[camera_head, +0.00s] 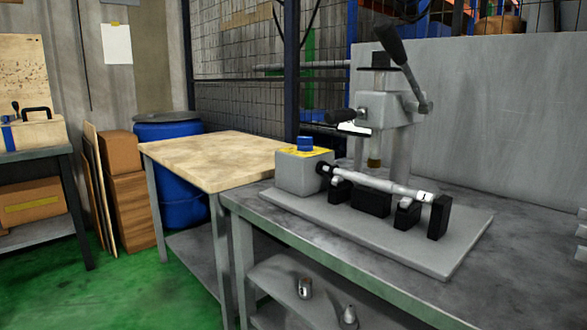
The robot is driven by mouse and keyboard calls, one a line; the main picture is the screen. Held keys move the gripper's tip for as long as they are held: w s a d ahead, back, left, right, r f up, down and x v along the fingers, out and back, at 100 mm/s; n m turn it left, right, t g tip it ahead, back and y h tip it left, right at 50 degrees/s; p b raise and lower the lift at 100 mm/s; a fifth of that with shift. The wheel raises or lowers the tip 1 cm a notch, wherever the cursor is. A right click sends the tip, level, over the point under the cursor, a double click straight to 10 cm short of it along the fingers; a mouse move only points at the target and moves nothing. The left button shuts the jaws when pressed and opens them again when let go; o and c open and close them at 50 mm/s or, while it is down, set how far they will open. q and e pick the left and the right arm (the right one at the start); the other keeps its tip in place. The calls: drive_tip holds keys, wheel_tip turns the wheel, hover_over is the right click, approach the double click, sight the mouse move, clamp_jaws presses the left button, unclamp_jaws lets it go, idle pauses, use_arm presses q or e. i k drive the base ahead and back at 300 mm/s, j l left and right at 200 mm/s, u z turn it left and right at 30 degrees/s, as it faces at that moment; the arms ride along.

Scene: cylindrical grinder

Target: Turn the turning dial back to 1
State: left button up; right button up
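The turning dial appears to be the blue knob (305,143) on the yellow top plate (312,152) of a grey box (298,176). The box stands at the left end of the grinder's light grey base plate (430,242). The marks on the plate are too small to read, so I cannot tell which number the dial points to. A light metal shaft (372,182) runs from the box to the right across black supports (371,199). Neither of my grippers shows in the head view.
A grey press with black-handled levers (385,105) stands behind the shaft. The grey metal table (520,235) carries the machine; its right part is mostly clear. A bare wooden-topped table (215,155) adjoins on the left. A blue barrel (180,185) and boxes (130,195) stand beyond.

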sight(303, 144)
drive_tip(key=i+j+z, duration=0.1)
drive_tip(key=i+j, duration=0.95)
